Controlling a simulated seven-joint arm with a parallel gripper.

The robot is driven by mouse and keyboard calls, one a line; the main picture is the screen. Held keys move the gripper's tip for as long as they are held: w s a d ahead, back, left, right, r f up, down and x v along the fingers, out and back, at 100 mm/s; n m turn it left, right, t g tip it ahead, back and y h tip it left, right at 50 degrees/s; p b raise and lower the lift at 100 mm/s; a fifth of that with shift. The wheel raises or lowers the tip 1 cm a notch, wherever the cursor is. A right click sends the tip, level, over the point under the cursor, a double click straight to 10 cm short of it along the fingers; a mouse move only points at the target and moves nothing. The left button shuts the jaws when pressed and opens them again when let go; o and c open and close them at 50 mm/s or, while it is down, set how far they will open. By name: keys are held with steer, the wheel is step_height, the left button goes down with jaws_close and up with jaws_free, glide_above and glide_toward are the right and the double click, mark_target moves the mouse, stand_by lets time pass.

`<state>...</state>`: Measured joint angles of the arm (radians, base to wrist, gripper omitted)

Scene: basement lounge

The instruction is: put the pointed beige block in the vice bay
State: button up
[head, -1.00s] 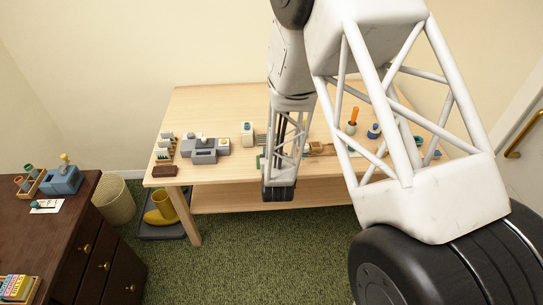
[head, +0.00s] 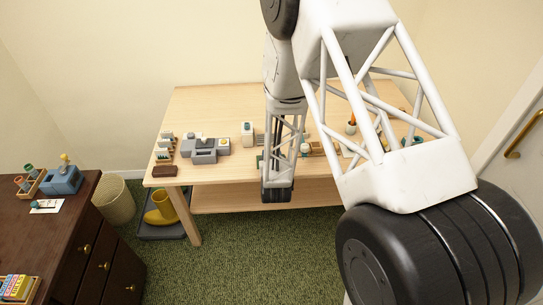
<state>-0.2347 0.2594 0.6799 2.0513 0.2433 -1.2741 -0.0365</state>
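A grey stepped fixture (head: 206,156) with several raised parts stands on the left half of the pale wooden table (head: 225,105); it looks vice-like, but its bay is too small to make out. A blue-grey device (head: 63,182) with a small yellowish piece on top stands on the dark cabinet at the left. I cannot pick out the pointed beige block with certainty.
A small rack (head: 164,148) and a dark brown block (head: 165,170) lie at the table's left end. A whitish box (head: 247,131) stands right of the fixture. Small items at the right are partly behind my arm. The table's back left is clear.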

steer(key=shift+f, duration=0.1)
steer(key=o, duration=0.9)
steer(key=shift+f, duration=0.1)
steer(key=shift+s+a+r, duration=0.1)
steer(key=shift+s+r, duration=0.1)
steer(key=shift+s, duration=1.1)
steer(key=shift+s+d+r, duration=0.1)
steer(key=shift+s+r, duration=0.1)
steer(key=shift+s, duration=1.05)
steer(key=shift+s+a+r, duration=0.1)
steer(key=shift+s+r, duration=0.1)
steer(key=shift+s, duration=1.1)
